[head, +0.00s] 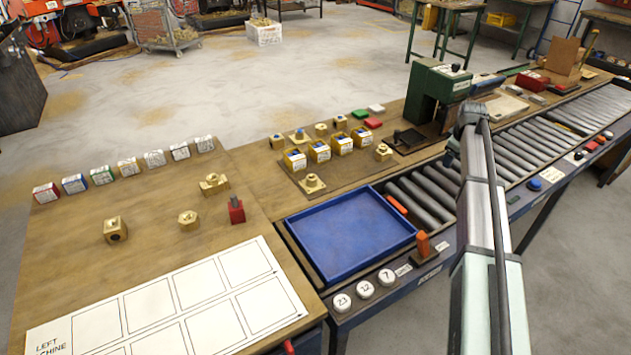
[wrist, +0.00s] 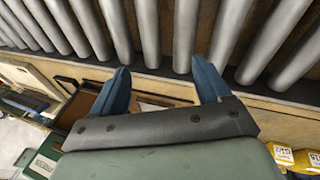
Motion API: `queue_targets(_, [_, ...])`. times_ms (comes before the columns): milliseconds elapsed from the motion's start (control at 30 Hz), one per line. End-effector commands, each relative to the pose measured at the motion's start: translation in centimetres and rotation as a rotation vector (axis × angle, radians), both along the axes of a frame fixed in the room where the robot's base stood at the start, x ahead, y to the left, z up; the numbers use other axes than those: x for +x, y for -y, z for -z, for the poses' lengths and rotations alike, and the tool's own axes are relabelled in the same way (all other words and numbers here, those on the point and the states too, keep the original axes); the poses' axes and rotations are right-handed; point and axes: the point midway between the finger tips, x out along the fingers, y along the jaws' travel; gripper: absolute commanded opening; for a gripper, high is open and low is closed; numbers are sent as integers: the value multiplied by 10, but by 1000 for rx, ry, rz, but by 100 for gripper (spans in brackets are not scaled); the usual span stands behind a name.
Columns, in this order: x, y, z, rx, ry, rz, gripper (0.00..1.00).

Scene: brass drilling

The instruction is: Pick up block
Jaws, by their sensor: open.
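Several blocks are in view, and I cannot tell which one the task means. Brass blocks (head: 115,229), (head: 188,220) and (head: 214,184) stand apart on the left wooden bench, with a red block (head: 236,210) beside them. An upright orange block (head: 422,245) stands at the conveyor's front edge, right of the blue tray. Yellow labelled blocks (head: 295,159) stand in a row behind the tray; two show at the lower right of the wrist view (wrist: 308,161). My gripper (wrist: 160,66) is open and empty over the rollers. Its fingers are not distinguishable in the head view.
The blue tray (head: 345,272) is empty. Grey conveyor rollers (head: 425,203) run to the back right past a green machine (head: 437,90). Labelled cubes (head: 101,175) line the bench's back edge. A white card (head: 165,305) with empty squares lies in front. Round numbered buttons (head: 364,289) edge the conveyor.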

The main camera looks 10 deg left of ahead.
Motion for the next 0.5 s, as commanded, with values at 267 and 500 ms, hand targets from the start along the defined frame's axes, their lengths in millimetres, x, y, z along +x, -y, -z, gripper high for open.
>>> queue_targets(267, [-4, -158, -18, 71, -47, 18, 77])
queue_targets(500, [-30, -285, -34, 117, -95, 43, 77])
